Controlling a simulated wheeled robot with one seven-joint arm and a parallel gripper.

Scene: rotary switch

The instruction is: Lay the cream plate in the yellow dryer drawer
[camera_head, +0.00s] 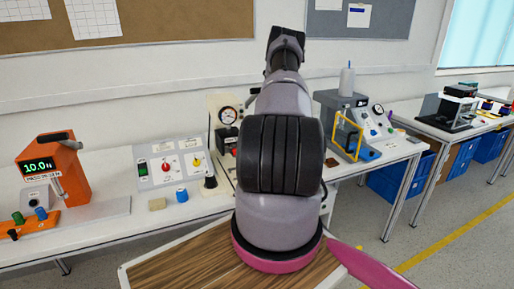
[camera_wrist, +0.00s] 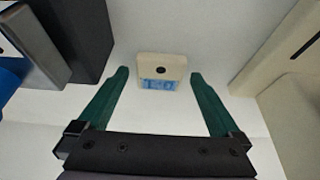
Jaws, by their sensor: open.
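A small cream piece (camera_wrist: 148,66) with a round dark spot and a blue marking on its front edge lies on a white surface in the wrist view. It looks like the cream plate. My gripper (camera_wrist: 158,75) is open, its two green fingers spread with the cream piece between and just beyond their tips. I cannot tell whether either finger touches it. In the head view my arm hides the gripper and this piece. A yellow frame (camera_head: 347,135) stands on a grey machine (camera_head: 340,110) right of my arm; I cannot tell whether it is the dryer drawer.
In the wrist view a dark block (camera_wrist: 78,35) stands at upper left and a beige body (camera_wrist: 265,60) at right. In the head view, an orange meter (camera_head: 58,170), a switch panel (camera_head: 168,160), a blue knob (camera_head: 181,194) and a gauge (camera_head: 228,115) stand on the bench.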

